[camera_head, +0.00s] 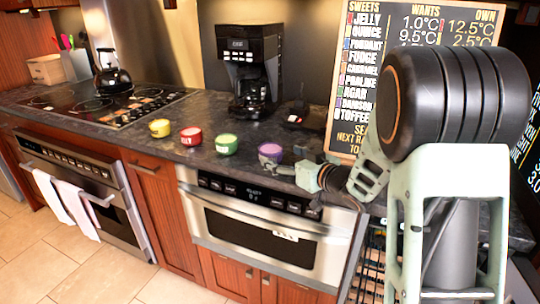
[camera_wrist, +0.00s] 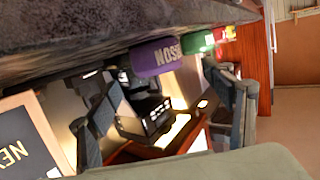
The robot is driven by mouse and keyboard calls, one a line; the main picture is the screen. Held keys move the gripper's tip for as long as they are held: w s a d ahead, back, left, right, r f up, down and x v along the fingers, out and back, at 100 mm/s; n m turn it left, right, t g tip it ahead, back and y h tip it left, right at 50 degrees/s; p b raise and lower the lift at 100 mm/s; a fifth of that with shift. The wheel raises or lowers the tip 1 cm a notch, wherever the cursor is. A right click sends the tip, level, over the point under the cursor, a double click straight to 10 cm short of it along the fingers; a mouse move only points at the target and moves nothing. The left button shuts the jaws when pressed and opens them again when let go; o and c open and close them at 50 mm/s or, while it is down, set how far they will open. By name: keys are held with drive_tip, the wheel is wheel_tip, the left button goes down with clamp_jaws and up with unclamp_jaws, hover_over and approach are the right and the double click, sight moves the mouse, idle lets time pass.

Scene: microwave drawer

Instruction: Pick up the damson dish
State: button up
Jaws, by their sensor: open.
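The damson dish is the purple dish (camera_head: 271,152) at the right end of a row of small dishes on the dark counter. It also shows in the wrist view (camera_wrist: 155,57), with "SON" readable on its side. My gripper (camera_head: 284,170) is at the counter's front edge, just in front of and right of the dish. In the wrist view my gripper's fingers (camera_wrist: 152,80) are spread apart, with the purple dish past the gap between their tips. The gripper is empty. A finger hides part of the dish's lower side in the head view.
A green dish (camera_head: 226,144), a red dish (camera_head: 190,136) and a yellow dish (camera_head: 159,128) stand left of it. A coffee maker (camera_head: 249,70) and a menu board (camera_head: 400,50) stand behind. A microwave drawer (camera_head: 265,225) is below the counter edge. A stove (camera_head: 100,104) is at left.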

sight(271, 147)
drive_tip(key=x, duration=0.6)
drive_tip(key=shift+w+d+f, duration=0.1)
drive_tip(key=shift+f, duration=0.1)
drive_tip(key=shift+w+a+b, duration=0.3)
drive_tip(key=shift+w, duration=0.2)
drive_tip(key=shift+c, duration=0.5)
drive_tip(key=c, duration=1.3)
drive_tip(key=shift+c, duration=0.4)
drive_tip(key=shift+r, duration=0.15)
